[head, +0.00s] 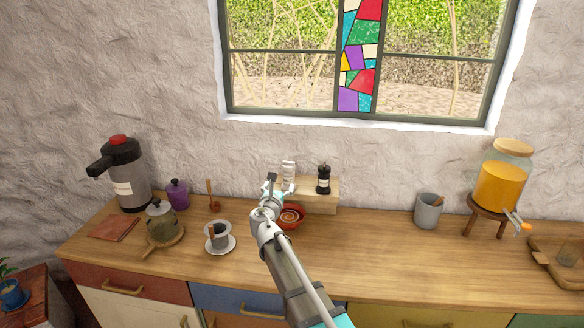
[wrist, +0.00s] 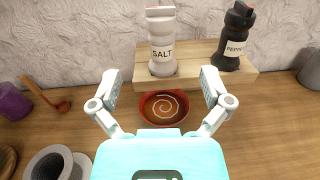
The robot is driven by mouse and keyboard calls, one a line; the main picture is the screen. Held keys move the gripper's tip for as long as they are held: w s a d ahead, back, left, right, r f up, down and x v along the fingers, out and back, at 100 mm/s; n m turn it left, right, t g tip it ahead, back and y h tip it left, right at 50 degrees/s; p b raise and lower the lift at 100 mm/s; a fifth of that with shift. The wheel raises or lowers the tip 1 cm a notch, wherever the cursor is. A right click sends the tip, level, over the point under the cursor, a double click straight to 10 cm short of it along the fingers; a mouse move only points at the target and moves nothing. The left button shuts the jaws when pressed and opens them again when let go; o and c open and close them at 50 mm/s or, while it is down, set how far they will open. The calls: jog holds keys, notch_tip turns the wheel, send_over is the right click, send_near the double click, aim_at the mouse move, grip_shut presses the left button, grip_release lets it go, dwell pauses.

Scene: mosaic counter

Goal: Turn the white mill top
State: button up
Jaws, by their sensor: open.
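The white mill, labelled SALT, stands upright on a small wooden stand; in the wrist view the mill (wrist: 162,42) is ahead of my gripper, centred between its fingers, and its top is at the upper picture edge. In the head view the white mill (head: 288,172) is partly hidden behind my arm. My gripper (wrist: 161,88) is open and empty, fingers spread wide, apart from the mill and above the counter. In the head view my gripper (head: 276,186) is in front of the stand.
The dark pepper mill (wrist: 235,36) stands right of the white mill on the same wooden stand (wrist: 205,82). A red bowl (wrist: 164,110) with a white spiral sits below, between my fingers. A grey cup (head: 429,210) is to the right. The counter between stand and cup is clear.

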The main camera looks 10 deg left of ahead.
aim_at(287, 169)
jog(key=shift+w, duration=0.1)
jog(key=w, duration=0.4)
jog(key=w+d, duration=0.1)
jog(key=w, duration=0.8)
jog(key=shift+w+d, duration=0.2)
jog(key=shift+w, duration=0.05)
